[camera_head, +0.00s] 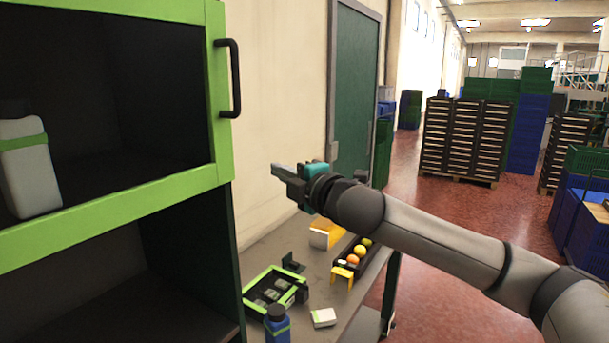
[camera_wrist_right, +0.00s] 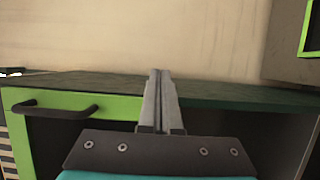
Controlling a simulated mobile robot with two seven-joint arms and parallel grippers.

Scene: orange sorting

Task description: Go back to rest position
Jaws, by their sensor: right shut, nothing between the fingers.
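My right gripper (camera_head: 281,172) is raised in the middle of the head view, its arm coming in from the right. It points left toward the wall and the green-edged cabinet. In the right wrist view its two fingers (camera_wrist_right: 160,78) are together with nothing between them. They point toward the beige wall above a dark top surface. My left gripper is not in view.
A green-framed cabinet (camera_head: 222,110) with a black handle stands at left, holding a white container (camera_head: 30,170). Below my right arm, a grey table (camera_head: 345,306) holds a green-rimmed tray (camera_head: 256,283), a blue bottle (camera_head: 277,325) and a dark box (camera_head: 343,264) with fruit. Red floor is open behind.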

